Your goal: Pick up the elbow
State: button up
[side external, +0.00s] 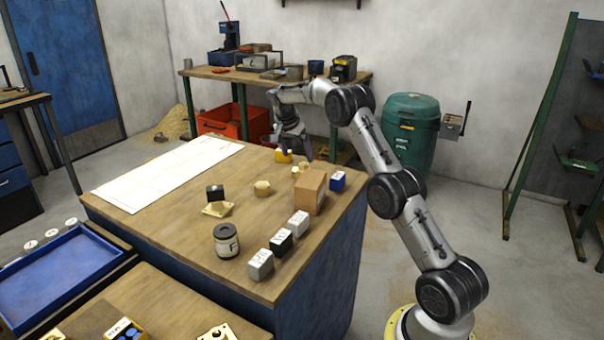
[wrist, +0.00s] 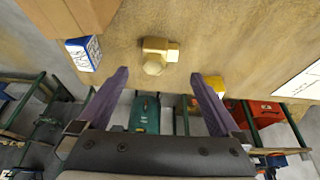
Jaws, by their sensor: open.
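The elbow (wrist: 158,55) is a small brass fitting with a hexagonal end, lying on the wooden bench top in the wrist view. In the side view the elbow (side external: 299,170) sits near the bench's back edge, just below my gripper. My gripper (side external: 293,157) is above the bench, pointing down, with nothing between its fingers. In the wrist view, my gripper (wrist: 160,73) shows two purple fingers spread wide. The elbow appears beyond the tips, roughly centred between them and clear of both.
A cardboard box (side external: 310,192) and a blue-and-white box (side external: 337,181) stand beside the elbow. A yellow block (side external: 283,156) is close to the gripper. White paper (side external: 168,173) lies left.

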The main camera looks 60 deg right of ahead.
aim_at(300, 164)
jog(key=x, duration=0.8)
jog(key=shift+f, duration=0.1)
jog(key=shift+c, duration=0.2)
grip_shut()
dwell(0.4)
